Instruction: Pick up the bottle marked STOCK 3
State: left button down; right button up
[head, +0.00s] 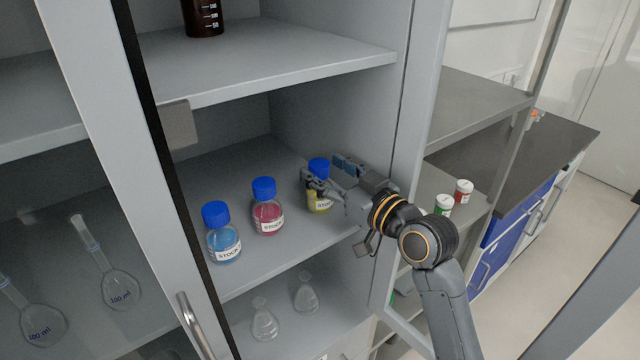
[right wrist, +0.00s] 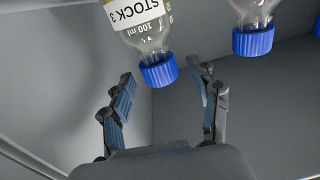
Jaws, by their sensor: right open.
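The STOCK 3 bottle (head: 319,198) has a blue cap and yellow liquid. It stands on the middle shelf of the cabinet, rightmost in a row of three bottles. Its label is partly hidden in the head view. In the right wrist view the bottle (right wrist: 145,30) appears upside down, with "STOCK 3" readable and its cap near the finger tips. My right gripper (head: 330,185) is open at the bottle; it also shows in the right wrist view (right wrist: 166,88) with its fingers apart on either side of the cap. Contact is not visible. My left gripper is not in view.
A red-liquid bottle (head: 267,210) and a blue-liquid bottle (head: 222,236) stand left of it on the same shelf (head: 290,250). The upper shelf (head: 300,62) lies above. The cabinet's right frame (head: 418,120) is close to my right arm. Glass flasks (head: 264,322) stand below.

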jog(key=shift+x, duration=1.25)
jog(key=shift+s, duration=0.1)
jog(key=shift+d, duration=0.1)
jog(key=c, duration=0.3)
grip_shut()
